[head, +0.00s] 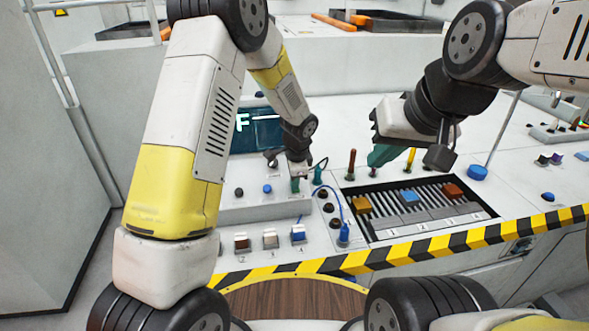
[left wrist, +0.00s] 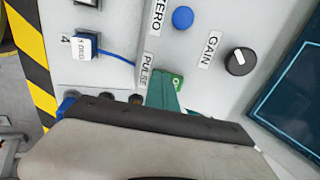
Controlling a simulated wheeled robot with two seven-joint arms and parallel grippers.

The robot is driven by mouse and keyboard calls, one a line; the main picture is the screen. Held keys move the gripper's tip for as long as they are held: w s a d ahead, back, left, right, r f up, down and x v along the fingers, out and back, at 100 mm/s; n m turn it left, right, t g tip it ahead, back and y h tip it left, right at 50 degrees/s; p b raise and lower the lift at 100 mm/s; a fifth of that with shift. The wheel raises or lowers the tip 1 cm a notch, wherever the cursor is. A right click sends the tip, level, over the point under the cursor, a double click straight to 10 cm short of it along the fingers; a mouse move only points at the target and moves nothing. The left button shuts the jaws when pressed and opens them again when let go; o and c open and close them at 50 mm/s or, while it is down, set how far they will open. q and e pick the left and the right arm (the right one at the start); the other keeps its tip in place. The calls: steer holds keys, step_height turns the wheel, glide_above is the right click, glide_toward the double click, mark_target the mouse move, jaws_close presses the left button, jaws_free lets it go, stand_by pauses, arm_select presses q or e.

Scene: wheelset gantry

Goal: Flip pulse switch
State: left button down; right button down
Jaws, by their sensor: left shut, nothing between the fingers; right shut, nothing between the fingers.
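The PULSE label (left wrist: 147,78) shows on the grey panel in the left wrist view. The pulse switch itself is not clearly visible; my fingers cover the spot beside the label. A small green patch with light lettering (left wrist: 178,82) shows at the fingertips. My left gripper (left wrist: 163,93) has green fingers, shut and empty, pointing down at the panel right by the label. In the head view my left gripper (head: 296,184) is low over the console; I cannot tell whether it touches the switch. My right gripper (head: 381,156) is shut and empty, above the slatted tray.
A blue button (left wrist: 183,17) and the GAIN knob (left wrist: 240,61) are close to my left fingers. A dark screen (head: 257,131) stands behind. The slatted tray (head: 480,210) holds coloured blocks. A blue cable (head: 341,205) runs beside it.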

arm_select(q)
steer(key=shift+s+f, duration=0.4)
steer(key=shift+f, duration=0.25)
steer(key=shift+w+a+r, duration=0.15)
steer(key=shift+w+r, duration=0.05)
steer(key=shift+w, duration=0.2)
steer(key=shift+w+a+r, duration=0.1)
steer(key=shift+w+r, duration=0.1)
steer(key=shift+w, duration=0.2)
steer(key=shift+r, duration=0.1)
steer(key=shift+w+d+r, duration=0.1)
steer(key=shift+r, duration=0.45)
steer(key=v, duration=1.3)
steer(key=shift+s+d+r, duration=0.15)
steer(key=shift+s+r, duration=0.05)
steer(key=shift+s, duration=0.2)
